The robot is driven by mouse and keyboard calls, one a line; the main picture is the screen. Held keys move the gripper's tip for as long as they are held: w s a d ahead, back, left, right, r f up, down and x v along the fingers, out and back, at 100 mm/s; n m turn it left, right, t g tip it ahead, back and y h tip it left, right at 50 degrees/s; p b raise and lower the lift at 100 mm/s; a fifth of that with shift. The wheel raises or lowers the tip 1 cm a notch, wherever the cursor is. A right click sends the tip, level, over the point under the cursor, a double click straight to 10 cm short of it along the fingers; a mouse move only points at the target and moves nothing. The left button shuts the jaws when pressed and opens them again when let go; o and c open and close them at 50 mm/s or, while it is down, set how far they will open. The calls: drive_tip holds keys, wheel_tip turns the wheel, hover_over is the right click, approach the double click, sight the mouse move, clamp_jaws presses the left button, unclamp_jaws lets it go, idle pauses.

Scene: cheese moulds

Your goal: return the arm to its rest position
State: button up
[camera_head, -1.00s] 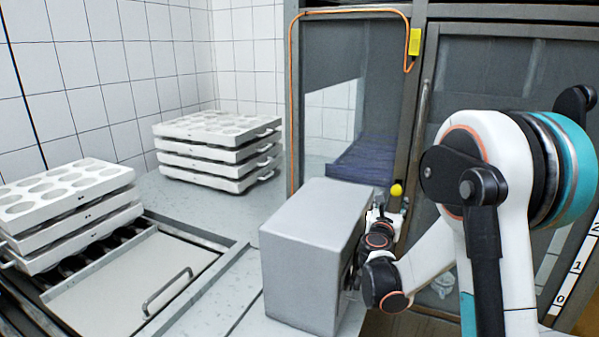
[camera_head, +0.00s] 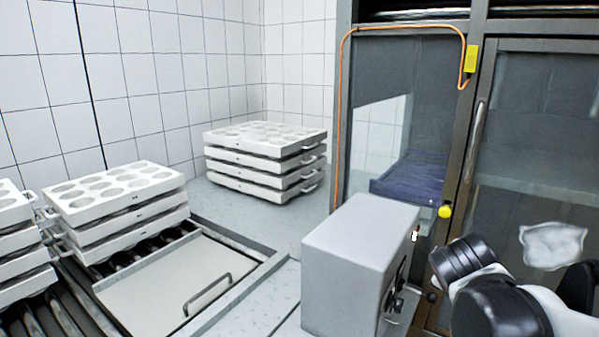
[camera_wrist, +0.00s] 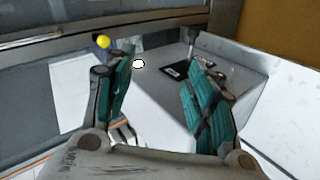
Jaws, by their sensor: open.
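My arm (camera_head: 500,300) is at the lower right of the head view, to the right of the grey box; the gripper end cannot be made out there. In the wrist view my gripper (camera_wrist: 158,88) is open, its two teal-padded fingers well apart with nothing held between them.
A grey box (camera_head: 350,245) with controls on its right face stands close to my arm. A yellow knob (camera_head: 445,211) is on the cabinet frame behind. White mould stacks stand on the counter (camera_head: 290,160) and conveyor (camera_head: 120,205). A glass door (camera_head: 545,150) is at the right.

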drive_tip(key=s+a+f+m+g+y, duration=0.1)
drive_tip(key=s+a+m, duration=0.3)
drive_tip(key=s, duration=0.4)
drive_tip(key=s+a+f+m+g+y, duration=0.1)
drive_tip(key=s+a+f+m+y, duration=0.3)
drive_tip(key=s+a, duration=0.3)
drive_tip(key=shift+s+a+m, duration=0.15)
drive_tip(key=shift+s+m, duration=0.25)
drive_tip(key=shift+s, duration=0.1)
drive_tip(key=shift+o, duration=0.4)
idle(0.4)
